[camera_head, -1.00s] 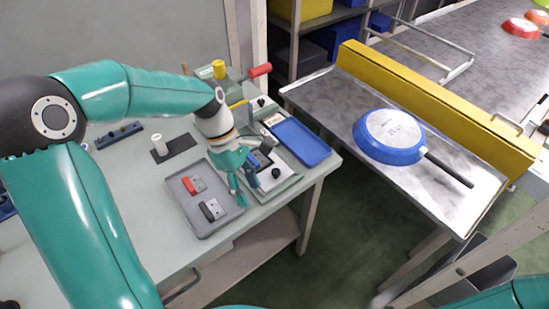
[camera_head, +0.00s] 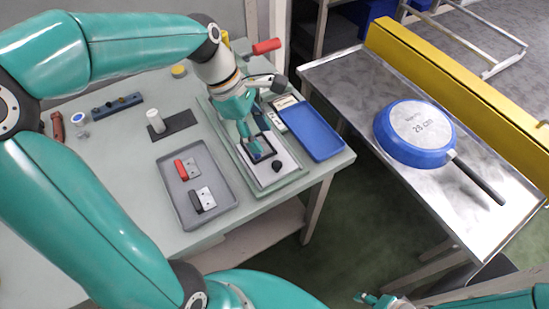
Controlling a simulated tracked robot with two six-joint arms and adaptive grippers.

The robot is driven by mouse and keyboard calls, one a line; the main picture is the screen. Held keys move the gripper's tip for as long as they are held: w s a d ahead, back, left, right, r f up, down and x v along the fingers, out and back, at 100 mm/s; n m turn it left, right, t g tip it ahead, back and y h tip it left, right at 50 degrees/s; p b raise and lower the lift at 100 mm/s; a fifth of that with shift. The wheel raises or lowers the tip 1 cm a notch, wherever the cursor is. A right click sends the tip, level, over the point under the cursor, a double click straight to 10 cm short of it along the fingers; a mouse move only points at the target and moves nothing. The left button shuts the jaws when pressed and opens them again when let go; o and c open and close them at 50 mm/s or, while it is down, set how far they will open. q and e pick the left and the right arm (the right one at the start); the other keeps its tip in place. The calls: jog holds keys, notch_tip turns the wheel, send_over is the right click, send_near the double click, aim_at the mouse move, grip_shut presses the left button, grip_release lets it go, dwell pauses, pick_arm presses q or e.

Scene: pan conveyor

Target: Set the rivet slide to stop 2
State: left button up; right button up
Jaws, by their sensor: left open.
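The rivet slide looks to be the low fixture with a pale metal plate (camera_head: 285,160) and a dark knob (camera_head: 277,166) on the bench. A dark blue block (camera_head: 262,148) sits on its plate. My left gripper (camera_head: 256,138) comes down from above with its fingers open at this block. I cannot tell whether they touch it. The fingers hide part of the block and plate, and I cannot make out stop marks. My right gripper (camera_head: 372,300) shows only as small teal tips at the bottom edge.
A grey tray (camera_head: 227,201) with a red and a black part lies left of the fixture. A blue tray (camera_head: 318,135) lies to its right. A red handle (camera_head: 267,46) rises behind. A blue pan (camera_head: 415,130) lies upside down on the metal table beyond a floor gap.

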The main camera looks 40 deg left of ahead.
aim_at(276, 163)
pick_arm(q)
jog(key=x, duration=0.9)
jog(key=shift+d+f+b, duration=0.15)
jog(key=shift+f+b, duration=0.05)
jog(key=shift+b, duration=0.15)
jog(key=shift+c, duration=0.2)
grip_shut()
